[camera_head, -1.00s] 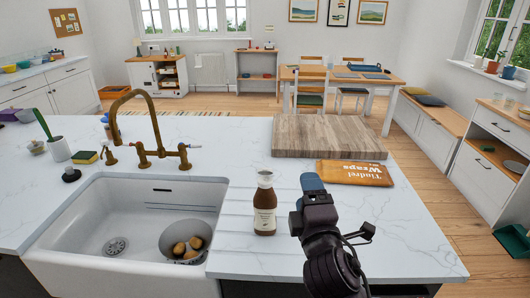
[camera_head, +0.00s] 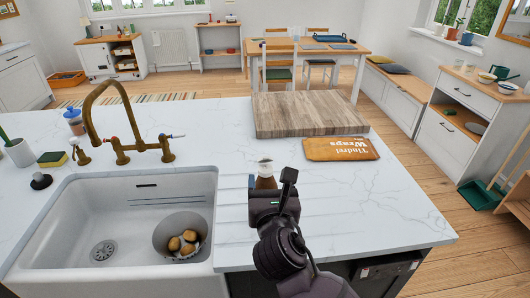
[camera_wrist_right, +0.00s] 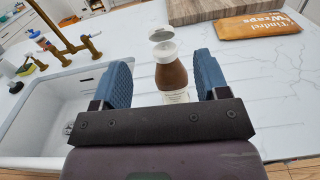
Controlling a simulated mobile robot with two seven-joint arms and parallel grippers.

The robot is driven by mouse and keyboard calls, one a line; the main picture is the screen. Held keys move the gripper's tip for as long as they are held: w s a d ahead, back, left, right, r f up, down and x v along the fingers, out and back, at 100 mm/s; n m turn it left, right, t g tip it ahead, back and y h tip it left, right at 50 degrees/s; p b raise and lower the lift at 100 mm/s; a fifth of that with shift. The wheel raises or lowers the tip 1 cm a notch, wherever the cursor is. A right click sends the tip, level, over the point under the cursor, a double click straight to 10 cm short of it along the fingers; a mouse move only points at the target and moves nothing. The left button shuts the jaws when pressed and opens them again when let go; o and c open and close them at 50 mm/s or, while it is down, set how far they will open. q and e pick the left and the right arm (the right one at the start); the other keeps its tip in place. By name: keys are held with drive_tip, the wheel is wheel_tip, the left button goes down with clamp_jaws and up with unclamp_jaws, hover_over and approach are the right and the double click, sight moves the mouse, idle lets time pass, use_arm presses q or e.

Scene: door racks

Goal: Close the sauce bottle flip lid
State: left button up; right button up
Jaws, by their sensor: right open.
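The sauce bottle (camera_wrist_right: 172,77) is brown with a white label and stands upright on the white marble counter. Its white flip lid (camera_wrist_right: 160,33) looks open, tilted up above the neck, in the right wrist view. In the head view the bottle (camera_head: 265,180) is mostly hidden behind my right gripper (camera_head: 266,186); only its upper part shows. In the right wrist view my right gripper (camera_wrist_right: 160,85) is open, with its two blue-padded fingers on either side of the bottle's line and nothing between them held. My left gripper is not in view.
A white sink (camera_head: 120,205) with a brass tap (camera_head: 125,145) lies left of the bottle; a bowl of brown eggs or potatoes (camera_head: 183,243) sits in it. A wooden board (camera_head: 310,112) and an orange wraps packet (camera_head: 340,149) lie behind. The counter to the right is clear.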

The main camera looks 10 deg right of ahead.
sight(265, 158)
drive_tip(key=w, duration=0.9)
drive_tip(key=shift+w+p, duration=0.2)
drive_tip(key=shift+p, duration=0.2)
drive_tip(key=shift+w, duration=0.8)
